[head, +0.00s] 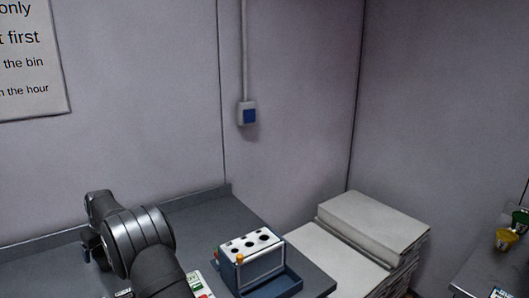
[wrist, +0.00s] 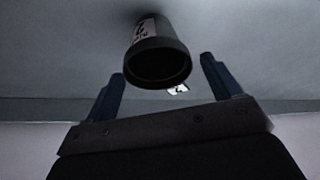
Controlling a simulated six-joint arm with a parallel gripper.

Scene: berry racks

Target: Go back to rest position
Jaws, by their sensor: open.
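My gripper (wrist: 162,68) shows in the wrist view with its two dark blue fingers spread wide apart. A dark round cup (wrist: 160,50) with a white label shows beyond and between the fingertips, its wide rim facing the camera. I see a gap between each finger and the cup. In the head view my arm reaches over the left of the grey worktop (head: 205,206), and the gripper is mostly hidden behind it. The cup cannot be made out there.
A white-topped rack (head: 262,241) with dark holes and a blue tray (head: 278,286) stand right of my arm. A stack of white slabs (head: 375,225) is further right. Yellow (head: 505,239) and green (head: 520,217) cups stand at the far right. A small label (wrist: 178,89) lies behind the cup.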

